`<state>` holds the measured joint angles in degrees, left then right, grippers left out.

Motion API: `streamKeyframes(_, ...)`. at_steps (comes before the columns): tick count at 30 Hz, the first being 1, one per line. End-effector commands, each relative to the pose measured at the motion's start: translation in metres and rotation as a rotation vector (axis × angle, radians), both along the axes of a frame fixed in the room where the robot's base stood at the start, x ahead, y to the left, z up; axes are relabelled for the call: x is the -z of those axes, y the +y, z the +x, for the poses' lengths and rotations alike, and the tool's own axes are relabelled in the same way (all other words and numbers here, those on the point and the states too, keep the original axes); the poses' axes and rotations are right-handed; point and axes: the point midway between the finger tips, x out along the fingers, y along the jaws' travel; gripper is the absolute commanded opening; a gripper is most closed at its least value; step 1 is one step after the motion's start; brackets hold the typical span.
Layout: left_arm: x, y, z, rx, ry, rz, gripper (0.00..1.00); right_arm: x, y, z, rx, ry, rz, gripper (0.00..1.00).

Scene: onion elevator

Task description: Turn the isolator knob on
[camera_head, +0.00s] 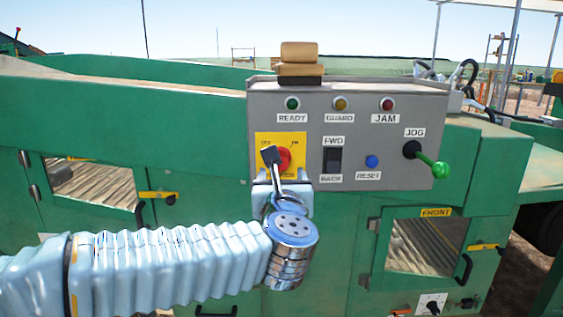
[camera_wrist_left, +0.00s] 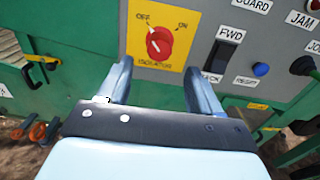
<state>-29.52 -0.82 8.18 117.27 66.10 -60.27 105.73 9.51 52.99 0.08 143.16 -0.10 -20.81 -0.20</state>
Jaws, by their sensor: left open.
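The red isolator knob (camera_wrist_left: 159,42) sits on a yellow plate (camera_wrist_left: 140,17) marked OFF, ON and ISOLATOR in the left wrist view. Its white pointer is tilted up-left toward OFF. In the head view the knob (camera_head: 284,159) is partly covered by my left gripper (camera_head: 271,155). My left gripper is open and empty. In the left wrist view its two fingers (camera_wrist_left: 163,80) point at the panel, one on each side below the knob, with the knob beyond the fingertips. Contact with the knob does not show. My right gripper is in neither view.
The grey control box (camera_head: 350,95) also carries READY, GUARD and JAM lamps, a black FWD/BACK switch (camera_head: 332,160), a blue RESET button (camera_head: 372,161) and a green-ended JOG lever (camera_head: 438,168). A tan block stack (camera_head: 299,58) stands on top. The green machine (camera_head: 100,95) surrounds the box.

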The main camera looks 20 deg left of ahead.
Motion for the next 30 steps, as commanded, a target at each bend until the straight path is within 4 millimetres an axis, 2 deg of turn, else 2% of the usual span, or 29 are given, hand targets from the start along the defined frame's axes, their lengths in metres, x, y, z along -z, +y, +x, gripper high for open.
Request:
streamKeyframes(6,-0.001,0.014,0.049,-0.002,0.003,0.003,0.64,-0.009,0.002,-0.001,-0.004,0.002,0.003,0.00)
streamKeyframes(12,0.000,0.022,0.078,0.000,0.002,0.005,0.64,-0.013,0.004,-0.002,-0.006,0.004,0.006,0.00)
streamKeyframes(17,0.001,0.025,0.086,0.001,0.002,0.004,0.64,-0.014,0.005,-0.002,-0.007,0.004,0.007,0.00)
streamKeyframes(24,0.001,0.025,0.087,0.001,0.001,0.004,0.64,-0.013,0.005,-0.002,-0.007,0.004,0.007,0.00)
streamKeyframes(26,0.001,0.025,0.087,0.001,0.001,0.005,0.57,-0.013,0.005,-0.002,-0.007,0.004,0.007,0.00)
streamKeyframes(30,0.001,0.025,0.086,0.001,0.001,0.005,0.35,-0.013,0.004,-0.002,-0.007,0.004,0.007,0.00)
